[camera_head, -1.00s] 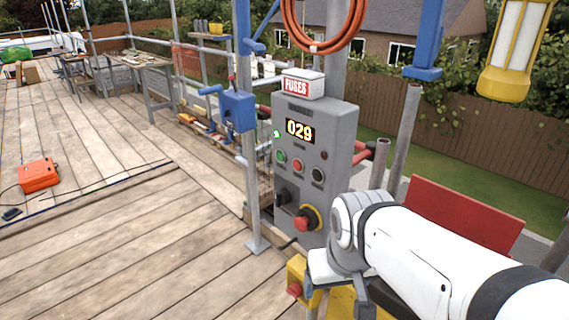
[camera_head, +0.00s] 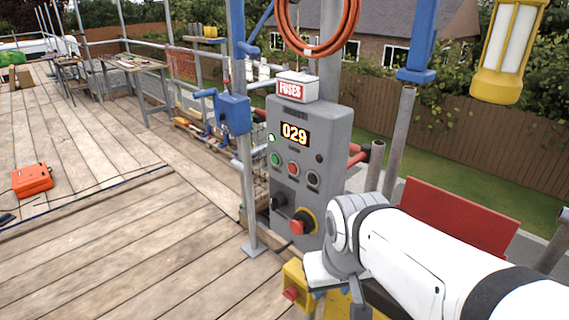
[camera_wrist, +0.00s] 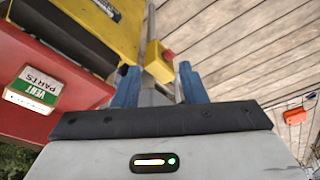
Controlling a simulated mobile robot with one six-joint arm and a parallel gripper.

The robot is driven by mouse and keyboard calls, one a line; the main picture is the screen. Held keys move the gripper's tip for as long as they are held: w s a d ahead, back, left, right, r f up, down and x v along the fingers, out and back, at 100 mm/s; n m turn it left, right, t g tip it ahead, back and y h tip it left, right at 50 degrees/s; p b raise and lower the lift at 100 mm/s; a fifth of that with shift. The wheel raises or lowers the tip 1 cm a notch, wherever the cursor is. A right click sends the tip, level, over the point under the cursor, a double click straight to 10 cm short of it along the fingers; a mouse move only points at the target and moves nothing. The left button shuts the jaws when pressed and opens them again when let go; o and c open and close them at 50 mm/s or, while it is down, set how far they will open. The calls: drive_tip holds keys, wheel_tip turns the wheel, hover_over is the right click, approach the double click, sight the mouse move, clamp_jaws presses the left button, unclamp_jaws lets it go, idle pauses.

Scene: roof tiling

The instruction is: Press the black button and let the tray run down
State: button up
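The grey control box (camera_head: 308,150) stands upright on a post, with a display reading 029. The black button (camera_head: 312,179) is at the right of its button row, beside the red button (camera_head: 293,169) and the green button (camera_head: 275,159). I cannot make out for sure which thing is the tray.
A black rotary knob (camera_head: 280,200) and a red stop knob (camera_head: 299,226) sit low on the box. A yellow box with a red button (camera_head: 292,291) is close beside my gripper. A red panel (camera_head: 460,215) stands behind my arm. The plank deck at left is mostly clear.

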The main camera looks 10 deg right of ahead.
clamp_jaws()
idle(1.0)
